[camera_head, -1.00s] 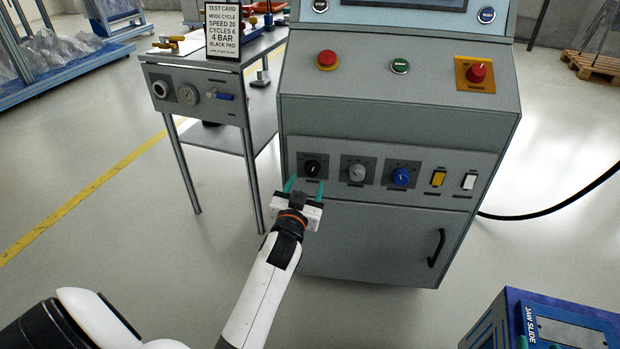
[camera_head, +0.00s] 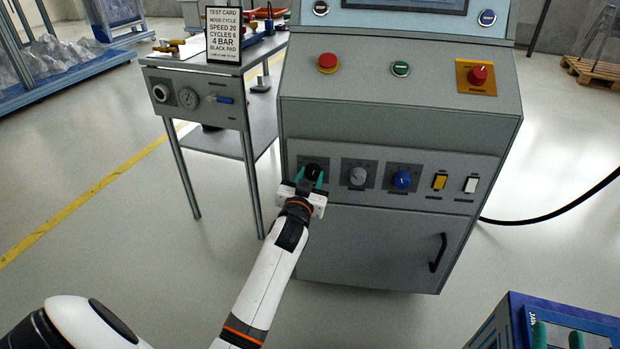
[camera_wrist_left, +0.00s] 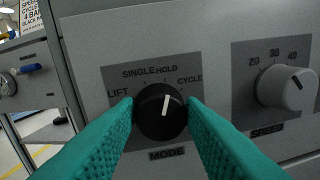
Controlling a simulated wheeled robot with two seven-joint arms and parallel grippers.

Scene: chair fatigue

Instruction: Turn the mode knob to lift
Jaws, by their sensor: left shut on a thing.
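The black mode knob (camera_head: 313,170) is at the left end of the grey machine's row of knobs. In the left wrist view the knob (camera_wrist_left: 160,112) has a white pointer line aimed up and slightly right, near HOLD. LIFT is printed at its upper left, SINGLE and HOLD above, CYCLE at upper right. My left gripper (camera_head: 312,177) is shut on the knob, one teal finger on each side; it also shows in the wrist view (camera_wrist_left: 162,128). My right gripper (camera_head: 558,338) shows only its two teal fingertips at the bottom right, apart with nothing seen between them.
Right of the mode knob are the grey speed knob (camera_head: 358,176), a blue knob (camera_head: 402,180), a yellow switch (camera_head: 439,181) and a white switch (camera_head: 470,185). A test card (camera_head: 224,35) reading MODE CYCLE stands on the side table. A blue unit (camera_head: 512,310) is at bottom right.

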